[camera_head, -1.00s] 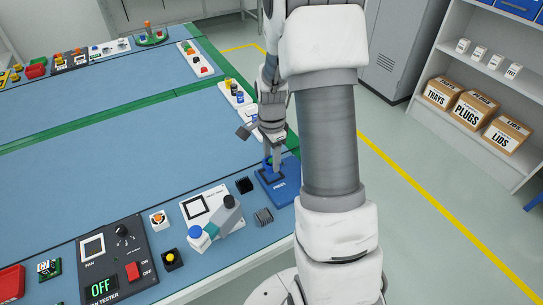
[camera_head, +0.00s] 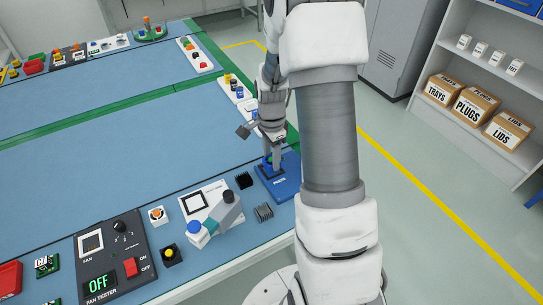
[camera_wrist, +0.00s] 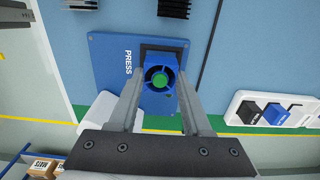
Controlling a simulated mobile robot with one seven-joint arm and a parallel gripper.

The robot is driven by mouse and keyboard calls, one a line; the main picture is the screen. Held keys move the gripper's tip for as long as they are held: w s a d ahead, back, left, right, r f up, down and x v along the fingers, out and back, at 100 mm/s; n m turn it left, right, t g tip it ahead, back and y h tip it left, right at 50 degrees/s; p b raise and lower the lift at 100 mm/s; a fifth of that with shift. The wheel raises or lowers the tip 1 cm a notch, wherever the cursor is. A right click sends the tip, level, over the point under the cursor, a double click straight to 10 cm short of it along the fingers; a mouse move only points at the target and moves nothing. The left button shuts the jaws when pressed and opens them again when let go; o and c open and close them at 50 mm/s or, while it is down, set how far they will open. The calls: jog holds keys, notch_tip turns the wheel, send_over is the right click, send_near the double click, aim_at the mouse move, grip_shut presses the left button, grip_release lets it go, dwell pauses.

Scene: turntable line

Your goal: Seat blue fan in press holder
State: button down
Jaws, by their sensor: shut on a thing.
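The blue fan (camera_wrist: 160,78), a square blue frame with a dark ring and a green hub, is between the fingertips of my gripper (camera_wrist: 160,95) in the wrist view. My gripper is shut on it. The blue press holder (camera_wrist: 112,75) lies below, lettered PRESS, with a dark square recess (camera_wrist: 150,52) partly hidden behind the fan. In the head view my gripper (camera_head: 273,160) is over the press holder (camera_head: 287,186), and the fan is mostly hidden there. I cannot tell whether the fan touches the recess.
A white tray (camera_wrist: 236,104) with a blue and black parts stands beside the press. A dark finned block (camera_head: 263,212) and a black block (camera_head: 244,180) are near it. The fan tester (camera_head: 110,262) reads OFF. The middle of the blue table is clear.

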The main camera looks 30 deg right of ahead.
jog(key=shift+f+b, duration=0.55)
jog(key=shift+f, duration=0.25)
jog(key=shift+c, duration=1.3)
grip_release()
notch_tip(320, 180, up, 18)
jog(key=p, duration=0.3)
jog(key=shift+f, duration=0.25)
